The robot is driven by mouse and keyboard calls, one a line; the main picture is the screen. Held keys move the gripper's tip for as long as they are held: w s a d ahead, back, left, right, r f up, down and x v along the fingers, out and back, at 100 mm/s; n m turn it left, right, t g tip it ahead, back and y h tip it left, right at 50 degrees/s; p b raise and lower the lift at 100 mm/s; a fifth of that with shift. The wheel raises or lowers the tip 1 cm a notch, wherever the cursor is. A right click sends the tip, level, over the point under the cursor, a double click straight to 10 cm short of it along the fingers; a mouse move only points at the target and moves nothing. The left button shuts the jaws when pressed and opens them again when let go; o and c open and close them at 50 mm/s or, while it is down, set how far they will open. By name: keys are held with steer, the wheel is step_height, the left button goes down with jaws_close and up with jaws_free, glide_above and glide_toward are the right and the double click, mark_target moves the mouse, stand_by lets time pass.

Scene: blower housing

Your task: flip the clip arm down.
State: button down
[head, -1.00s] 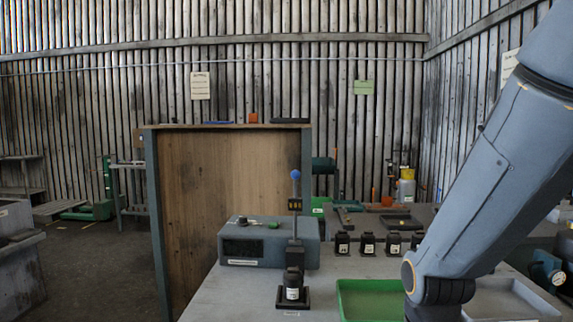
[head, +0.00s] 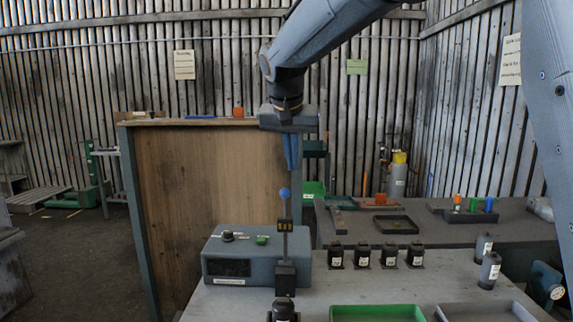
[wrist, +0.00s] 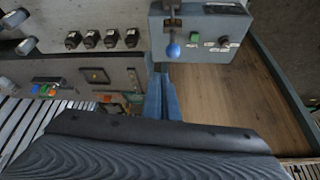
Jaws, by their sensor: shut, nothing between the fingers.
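The clip arm (head: 285,240) is a thin upright lever with a blue ball (head: 284,193) on top and a dark block with yellow marks below the ball. It stands up from a dark base (head: 284,311) at the front edge of the head view. In the wrist view the blue ball (wrist: 173,50) shows just beyond the fingertips. My gripper (head: 291,168) points down with its blue fingers together, empty, a little above the ball in the head view. The fingers (wrist: 161,82) also show in the wrist view. I see a gap between fingers and ball.
A grey box (head: 225,268) with a dark knob and green button stands behind the clip. Several small black clamps (head: 362,256) stand in a row to its right. A green tray (head: 375,313) lies at the front right. A wooden panel (head: 200,180) rises behind the box.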

steer(key=r, duration=0.1)
steer(key=w+a+r, duration=0.1)
steer(key=r, duration=0.1)
steer(key=shift+w+a, duration=0.2)
steer(key=shift+w, duration=0.1)
steer(key=shift+w+f+p, duration=0.2)
steer(key=shift+f+p, duration=0.8)
steer(key=shift+f, duration=0.55)
steer(key=shift+w+f+p, duration=0.15)
steer(key=shift+f+p, duration=0.8)
steer(key=shift+f, duration=0.6)
steer(key=shift+w+f+p, duration=0.2)
steer(key=shift+f+p, duration=0.8)
steer(key=shift+f, duration=0.55)
steer(key=shift+s+f+t+b, duration=0.15)
steer(key=shift+t+b, duration=0.25)
steer(key=shift+b, duration=0.25)
